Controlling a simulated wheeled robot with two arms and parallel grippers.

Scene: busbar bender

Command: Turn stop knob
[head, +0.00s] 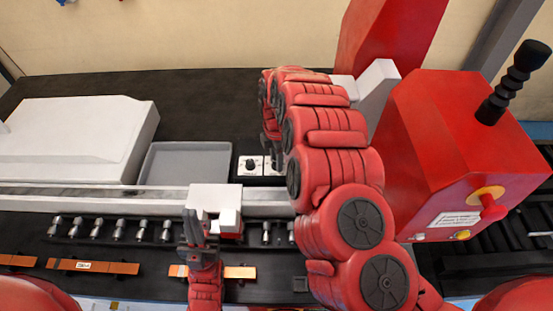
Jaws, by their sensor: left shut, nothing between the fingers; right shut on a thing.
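Two small white plates sit side by side behind the long rail. The left plate carries a black knob (250,164) that is in plain sight. My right gripper (270,155) reaches down over the right plate (268,167) and is shut on a knob there, which its fingers mostly hide. I cannot tell how far that knob is turned. My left gripper (190,226) is shut and empty, beside the white block (213,198) on the rail and above the copper bars.
A grey tray (185,163) and a white cover (75,140) lie to the left. A red machine (440,130) with a black handle (514,82) stands to the right. Copper bars (95,266) and a row of metal pins (97,228) lie in front. My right arm covers the middle.

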